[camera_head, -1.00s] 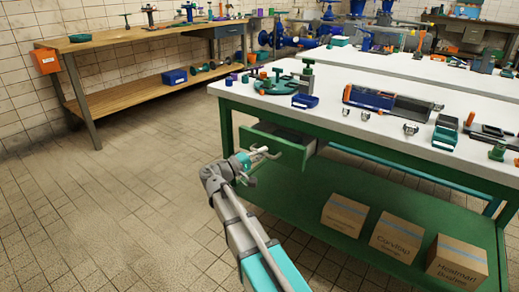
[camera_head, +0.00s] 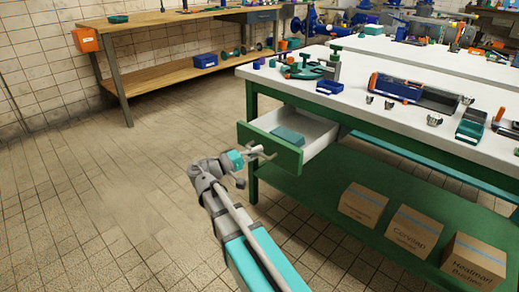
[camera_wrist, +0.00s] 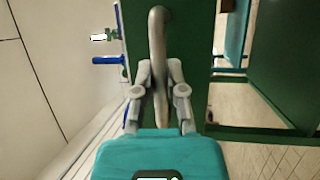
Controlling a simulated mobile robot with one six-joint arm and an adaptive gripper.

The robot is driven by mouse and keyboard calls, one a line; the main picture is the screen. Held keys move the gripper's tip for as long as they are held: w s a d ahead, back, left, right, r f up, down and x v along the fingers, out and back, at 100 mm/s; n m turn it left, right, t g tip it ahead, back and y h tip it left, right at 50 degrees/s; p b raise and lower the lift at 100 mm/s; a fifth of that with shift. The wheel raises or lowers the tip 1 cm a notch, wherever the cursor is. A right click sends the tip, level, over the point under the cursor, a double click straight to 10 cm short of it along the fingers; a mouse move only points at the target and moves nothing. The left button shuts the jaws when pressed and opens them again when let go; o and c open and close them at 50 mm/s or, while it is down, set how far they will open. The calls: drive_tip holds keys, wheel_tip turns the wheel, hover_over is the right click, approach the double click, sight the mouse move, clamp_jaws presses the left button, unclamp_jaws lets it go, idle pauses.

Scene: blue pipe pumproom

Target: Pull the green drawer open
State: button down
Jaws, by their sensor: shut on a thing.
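The green drawer (camera_head: 268,146) sits under the white top of the green workbench and stands well out from it. Its pale inside shows, with a teal box (camera_head: 288,136) lying in it. My gripper (camera_head: 262,152) is at the drawer's front. In the wrist view my gripper (camera_wrist: 160,80) is shut on the drawer's grey bar handle (camera_wrist: 157,40), with a finger on each side of the bar. The drawer's green front (camera_wrist: 188,50) fills the middle of that view. The handle is mostly hidden by my gripper in the head view.
Tools and parts lie on the white benchtop (camera_head: 300,106) above the drawer. Several cardboard boxes (camera_head: 414,232) stand on the green lower shelf. A wooden bench (camera_head: 170,72) stands along the back wall. The tiled floor (camera_head: 110,190) to the left is clear.

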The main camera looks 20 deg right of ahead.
drive_tip(key=shift+w+a, duration=0.15)
drive_tip(key=c, duration=1)
unclamp_jaws()
drive_tip(key=shift+w, duration=0.1)
drive_tip(key=o, duration=0.3)
drive_tip(key=shift+s, duration=0.3)
